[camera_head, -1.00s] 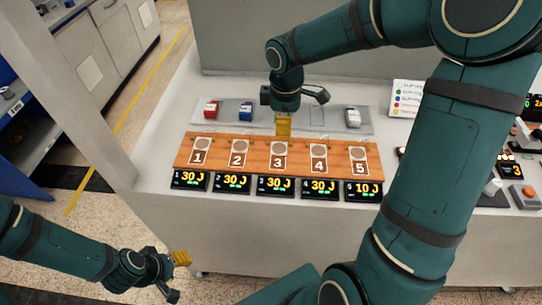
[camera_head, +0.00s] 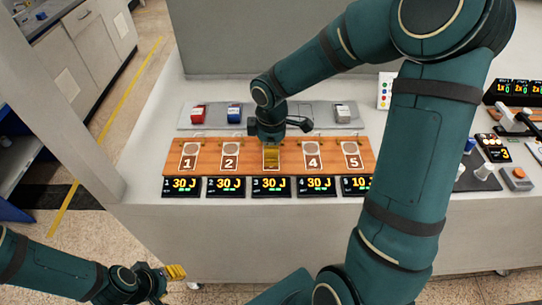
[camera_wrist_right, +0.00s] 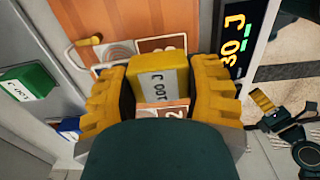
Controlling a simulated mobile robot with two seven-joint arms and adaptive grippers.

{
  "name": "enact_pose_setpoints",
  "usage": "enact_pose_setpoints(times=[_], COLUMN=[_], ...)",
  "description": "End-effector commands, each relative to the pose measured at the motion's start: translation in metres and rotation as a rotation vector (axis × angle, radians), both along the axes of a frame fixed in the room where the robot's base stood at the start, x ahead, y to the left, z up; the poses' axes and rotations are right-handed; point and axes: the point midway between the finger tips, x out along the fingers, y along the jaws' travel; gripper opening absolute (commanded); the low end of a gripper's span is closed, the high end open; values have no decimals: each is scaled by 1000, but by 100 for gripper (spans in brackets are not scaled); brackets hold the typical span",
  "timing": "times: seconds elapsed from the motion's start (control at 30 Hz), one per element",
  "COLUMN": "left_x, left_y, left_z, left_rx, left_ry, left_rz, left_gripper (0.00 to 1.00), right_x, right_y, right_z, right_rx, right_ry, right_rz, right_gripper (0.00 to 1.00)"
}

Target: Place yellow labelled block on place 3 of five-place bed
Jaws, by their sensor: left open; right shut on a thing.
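The yellow block (camera_wrist_right: 160,84) with a white label sits between the yellow finger pads of my right gripper (camera_wrist_right: 163,95), which is shut on it. In the head view my right gripper (camera_head: 271,160) points down over place 3 of the wooden five-place bed (camera_head: 205,146), covering most of that place. Whether the block touches the bed I cannot tell. Places 2 (camera_head: 229,160) and 4 (camera_head: 313,160) show on either side, empty. My left gripper (camera_head: 175,272) is open and empty, low at the bottom left, in front of the bench.
Behind the bed, a grey tray holds a red block (camera_head: 197,113), a blue block (camera_head: 234,113) and a white block (camera_head: 342,112). The right wrist view also shows a green block (camera_wrist_right: 30,83). Energy displays (camera_head: 226,187) line the bed's front. Controls stand at the right.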

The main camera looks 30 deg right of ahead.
Motion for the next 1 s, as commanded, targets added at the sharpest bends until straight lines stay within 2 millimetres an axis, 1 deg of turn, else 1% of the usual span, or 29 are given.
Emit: enact_pose_setpoints(times=[0.03, 0.13, 0.4, 0.53, 0.57, 0.6, 0.63, 1.0], left_x=[-1, -2, -2, -2, -3, -3, -3, -2], left_y=[0, 0, 0, 0, 0, 0, 0, 0], left_z=[-4, -7, -6, -9, -9, -8, -8, -6], left_rx=[0, 0, -1, -2, -2, -2, -2, -1], left_ry=[2, 4, 4, 6, 6, 6, 6, 5], left_rz=[-1, -3, -3, -4, -4, -4, -4, -4], left_gripper=[47, 47, 47, 47, 47, 47, 47, 47], right_x=[-1, -1, 0, 0, 0, 0, 0, 0], right_y=[0, 0, 0, 0, 0, 0, 0, 0], right_z=[-11, -22, -23, -27, -27, -26, -26, -23], right_rx=[1, 1, 1, 1, 1, 1, 1, 1], right_ry=[5, 3, 1, 1, 1, 1, 1, 1], right_rz=[0, 0, -1, 0, 0, 0, 0, 0], right_gripper=[12, 12, 12, 12, 58, 72, 82, 82])
